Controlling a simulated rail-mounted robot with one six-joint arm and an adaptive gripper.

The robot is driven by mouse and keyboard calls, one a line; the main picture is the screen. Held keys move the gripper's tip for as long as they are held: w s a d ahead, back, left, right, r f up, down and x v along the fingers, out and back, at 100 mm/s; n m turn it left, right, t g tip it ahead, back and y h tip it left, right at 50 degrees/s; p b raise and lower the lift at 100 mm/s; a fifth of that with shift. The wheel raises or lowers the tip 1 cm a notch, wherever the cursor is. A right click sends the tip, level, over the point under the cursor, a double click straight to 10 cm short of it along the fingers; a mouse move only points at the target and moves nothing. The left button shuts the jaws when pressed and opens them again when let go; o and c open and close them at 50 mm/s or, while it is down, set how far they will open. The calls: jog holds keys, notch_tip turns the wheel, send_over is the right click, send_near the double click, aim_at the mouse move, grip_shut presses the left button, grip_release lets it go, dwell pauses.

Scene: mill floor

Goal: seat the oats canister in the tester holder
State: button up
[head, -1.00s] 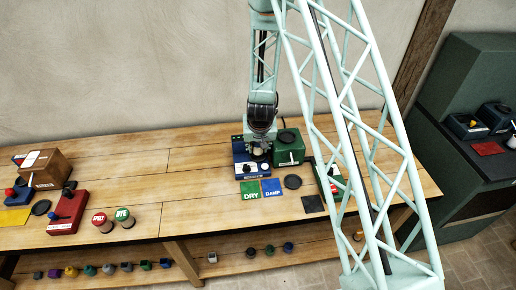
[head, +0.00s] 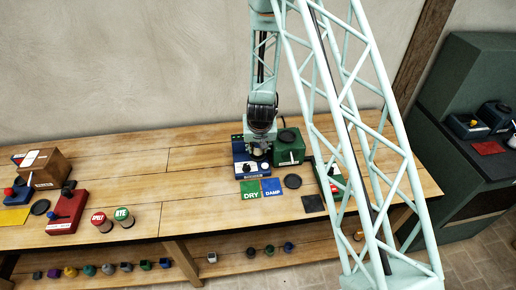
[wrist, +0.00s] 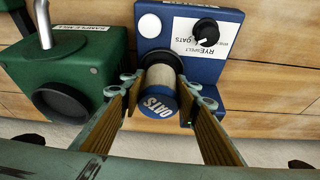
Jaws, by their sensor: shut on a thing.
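The oats canister (wrist: 160,105) has a blue end marked OATS and a pale body in the wrist view. My gripper (wrist: 168,92) has a finger on each side of it and is shut on it. The blue tester (wrist: 207,68) lies just beyond, with a dial and a label reading rye, spelt, oats. Its dark round holder (wrist: 161,59) shows behind the canister's far end. The canister hides most of the holder, so I cannot tell how deep it sits. In the head view my gripper (head: 259,150) is over the blue tester (head: 240,164).
A green sample mill (head: 289,147) stands close to the right of the tester. Green DRY (head: 250,190) and blue DAMP (head: 271,188) mats lie in front. SPELT (head: 101,222) and RYE (head: 123,217) canisters stand farther left. The bench between them is clear.

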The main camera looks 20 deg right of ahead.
jog(key=shift+f+b, duration=0.4)
jog(key=shift+f, duration=0.1)
dwell(0.3)
jog(key=o, duration=0.7)
jog(key=shift+r, duration=0.15)
jog(key=shift+p+v, duration=2.4)
jog(key=shift+v, duration=3)
jog(key=shift+r, duration=0.1)
